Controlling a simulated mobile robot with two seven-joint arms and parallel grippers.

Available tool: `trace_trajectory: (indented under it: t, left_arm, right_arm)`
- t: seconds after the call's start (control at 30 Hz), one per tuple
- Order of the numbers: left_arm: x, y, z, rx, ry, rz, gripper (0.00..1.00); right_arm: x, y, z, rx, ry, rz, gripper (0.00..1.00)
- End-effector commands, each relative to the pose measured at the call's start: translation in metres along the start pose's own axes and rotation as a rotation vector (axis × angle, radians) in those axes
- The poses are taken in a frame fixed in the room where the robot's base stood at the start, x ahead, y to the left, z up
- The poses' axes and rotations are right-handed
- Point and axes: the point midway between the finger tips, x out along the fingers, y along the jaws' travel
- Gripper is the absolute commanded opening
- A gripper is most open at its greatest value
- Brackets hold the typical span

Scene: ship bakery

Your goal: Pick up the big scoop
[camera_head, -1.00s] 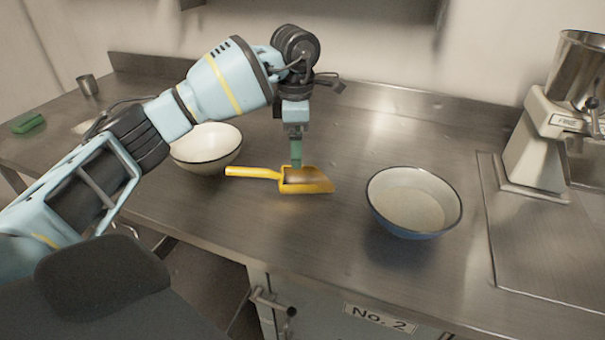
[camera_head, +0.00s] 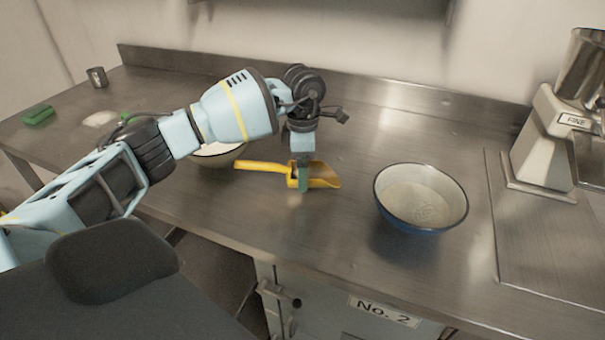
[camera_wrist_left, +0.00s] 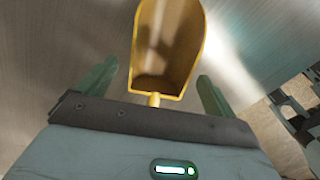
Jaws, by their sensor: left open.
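The big scoop is yellow, with a handle pointing left and its pan to the right, in the head view (camera_head: 322,174). It lies on the steel counter between two bowls. My left gripper (camera_head: 303,188) points down at the scoop, at the near side of the pan's handle end. In the left wrist view the scoop's pan (camera_wrist_left: 168,45) lies ahead, with the handle's start between the two green fingers of the open gripper (camera_wrist_left: 155,88). The fingers stand apart from the scoop on both sides. Most of the handle is hidden there by the gripper body. My right gripper is not in view.
A blue-rimmed bowl (camera_head: 421,222) with pale contents stands right of the scoop. Another bowl (camera_head: 219,156) stands to the left, partly behind my arm. A mill (camera_head: 548,140) is at the far right. A metal cup (camera_head: 96,77) and green item (camera_head: 38,115) are far left.

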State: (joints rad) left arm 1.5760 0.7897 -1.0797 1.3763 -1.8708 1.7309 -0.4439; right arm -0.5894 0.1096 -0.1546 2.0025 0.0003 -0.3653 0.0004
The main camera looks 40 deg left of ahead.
Motion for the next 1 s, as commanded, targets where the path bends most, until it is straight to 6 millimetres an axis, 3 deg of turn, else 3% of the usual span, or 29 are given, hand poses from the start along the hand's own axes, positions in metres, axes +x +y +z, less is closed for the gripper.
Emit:
trace_trajectory:
  t: [0.2,0.6,0.87,1.0]
  left_arm:
    - [0.0,0.0,0.0,0.0,0.0,0.0,0.9]
    - [0.0,0.0,0.0,0.0,-0.001,0.0,0.37]
    - [-0.004,0.0,0.0,0.0,-0.001,0.001,0.35]
    - [-0.019,0.001,0.001,-0.001,-0.003,0.003,0.35]
  right_arm:
    - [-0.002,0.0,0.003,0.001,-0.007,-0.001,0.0]
    - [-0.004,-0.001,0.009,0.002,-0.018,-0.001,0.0]
    - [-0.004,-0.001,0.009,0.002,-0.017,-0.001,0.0]
    - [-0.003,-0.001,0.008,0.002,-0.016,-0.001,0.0]
